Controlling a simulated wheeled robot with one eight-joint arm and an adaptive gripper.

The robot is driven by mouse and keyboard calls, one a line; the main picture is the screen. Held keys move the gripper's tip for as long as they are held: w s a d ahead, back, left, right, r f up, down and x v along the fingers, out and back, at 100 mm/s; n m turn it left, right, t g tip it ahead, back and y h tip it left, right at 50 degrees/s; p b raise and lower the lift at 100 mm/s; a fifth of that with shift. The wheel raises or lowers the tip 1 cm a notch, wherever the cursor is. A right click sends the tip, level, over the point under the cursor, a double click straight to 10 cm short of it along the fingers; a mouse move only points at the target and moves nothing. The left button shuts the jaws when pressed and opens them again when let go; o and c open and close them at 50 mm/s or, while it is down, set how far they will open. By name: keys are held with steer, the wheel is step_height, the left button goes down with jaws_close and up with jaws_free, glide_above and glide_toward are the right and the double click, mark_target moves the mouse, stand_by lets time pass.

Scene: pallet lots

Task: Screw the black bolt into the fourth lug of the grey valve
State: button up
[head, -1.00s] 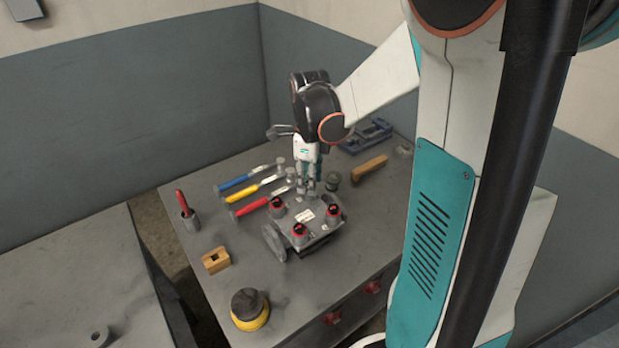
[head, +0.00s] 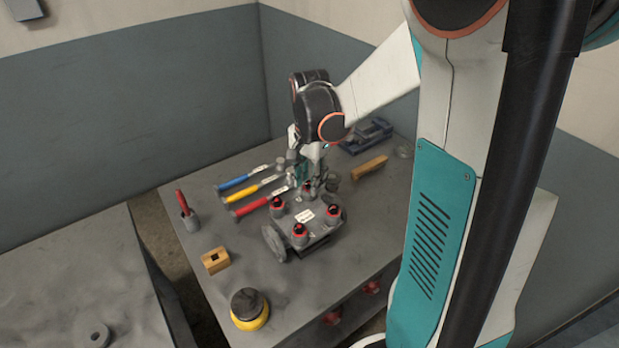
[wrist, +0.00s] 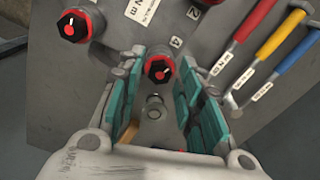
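The grey valve (head: 318,234) lies on the table in the head view. In the head view, my gripper (head: 311,184) hides most of that corner lug.
Red, yellow and blue-handled tools (head: 250,206) lie left of the valve. A brown brush (head: 370,167) and a blue vise (head: 366,137) are behind.

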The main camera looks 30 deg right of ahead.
steer(key=n, duration=1)
steer(key=shift+n, duration=0.4)
